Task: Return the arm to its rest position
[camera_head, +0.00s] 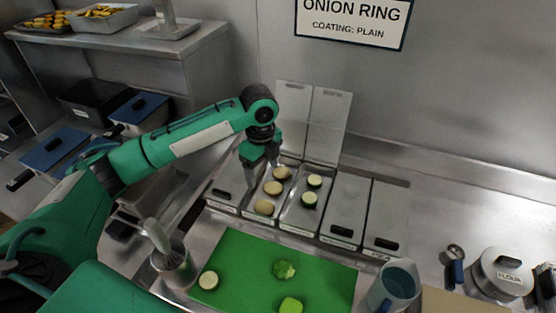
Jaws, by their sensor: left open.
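My left arm comes in from the left in the head view, green with black joints. Its gripper (258,167) points down over the left end of the row of metal bins, above the bin that holds pale round slices (273,187). The gripper is open, and I see nothing held in it. Its fingertips are partly hard to make out against the bins. My right gripper is not in view.
A green cutting board (240,262) with vegetable pieces lies in front of the bins. The bin beside the pale slices holds zucchini slices (309,198). Raised lids (328,125) stand behind. A utensil pot (174,268), a jug (394,287) and a flour container (503,274) stand nearby.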

